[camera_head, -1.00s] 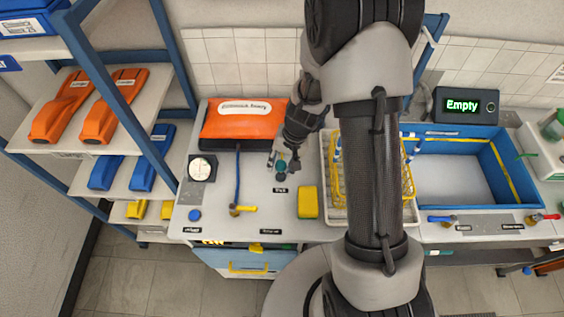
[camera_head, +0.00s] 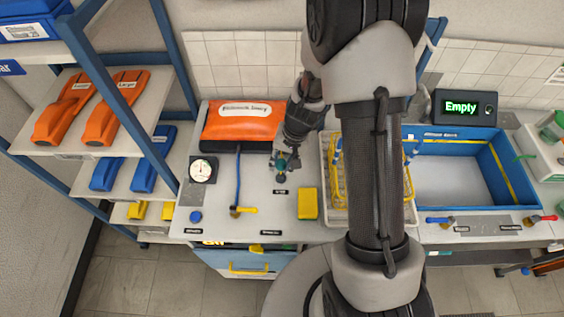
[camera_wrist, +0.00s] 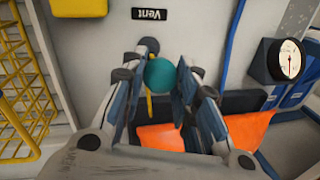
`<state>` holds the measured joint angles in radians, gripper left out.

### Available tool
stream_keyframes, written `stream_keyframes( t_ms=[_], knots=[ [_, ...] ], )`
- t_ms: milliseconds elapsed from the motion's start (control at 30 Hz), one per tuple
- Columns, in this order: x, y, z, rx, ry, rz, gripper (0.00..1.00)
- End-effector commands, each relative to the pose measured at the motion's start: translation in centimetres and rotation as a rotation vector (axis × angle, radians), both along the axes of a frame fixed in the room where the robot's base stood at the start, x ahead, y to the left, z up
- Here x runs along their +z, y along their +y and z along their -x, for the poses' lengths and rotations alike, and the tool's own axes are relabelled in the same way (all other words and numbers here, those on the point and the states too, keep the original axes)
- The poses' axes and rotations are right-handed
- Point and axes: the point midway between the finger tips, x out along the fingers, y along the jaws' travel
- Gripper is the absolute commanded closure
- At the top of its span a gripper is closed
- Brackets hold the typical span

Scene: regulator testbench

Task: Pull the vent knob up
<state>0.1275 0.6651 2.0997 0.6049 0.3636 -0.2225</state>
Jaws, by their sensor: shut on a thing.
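The vent knob is a teal ball (camera_wrist: 160,75) on a thin yellow stem above a dark round base, beside the black "Vent" label (camera_wrist: 149,14) in the wrist view. My gripper (camera_head: 284,165) is at the bench top in the head view, pointing down. Its two blue-padded fingers are on either side of the ball, and it is shut on the knob. In the head view the fingers mostly hide the knob; its dark base shows just below them.
A round gauge (camera_head: 203,169) stands to the left, near a blue hose (camera_head: 238,178). An orange bag (camera_head: 243,123) lies behind. A yellow block (camera_head: 307,203) and a yellow wire rack (camera_head: 335,190) are close on the right.

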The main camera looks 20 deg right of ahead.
Motion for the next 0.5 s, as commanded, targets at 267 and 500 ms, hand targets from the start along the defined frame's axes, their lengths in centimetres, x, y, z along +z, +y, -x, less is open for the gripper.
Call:
stream_keyframes(
  t_ms=[267,500],
  knots=[
    [1.62,-0.01,-0.1,0.0,-0.002,0.0,1.0],
    [1.65,-0.02,-0.14,-0.001,-0.004,0.001,0.63]
  ],
)
